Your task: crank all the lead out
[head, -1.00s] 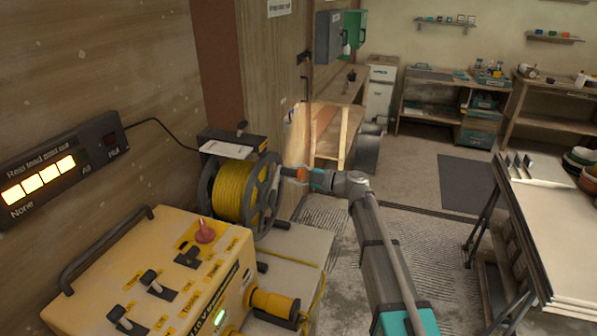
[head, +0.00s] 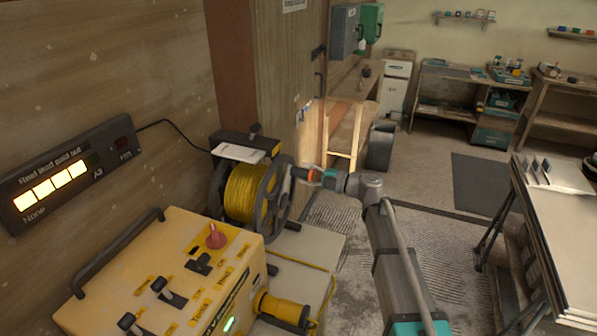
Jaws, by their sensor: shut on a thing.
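The reel (head: 272,205) has dark round flanges and stands on the bench beside the wall post. Many turns of yellow lead (head: 243,192) are still wound on its drum. My gripper (head: 304,173), with orange and teal parts, is shut on the reel's dark crank handle (head: 296,172), at the upper right of the near flange. The fingertips are small here and partly hidden. A wall display (head: 65,180) about reel lead paid out has several lit bars between "None" and "All". A stretch of yellow lead (head: 330,290) runs along the bench edge.
A yellow transformer box (head: 165,275) with switches, a red knob and a carry handle fills the lower left. A yellow plug (head: 284,309) sticks out from its right side. A trestle table (head: 560,230) with boards stands at right. Open floor lies between.

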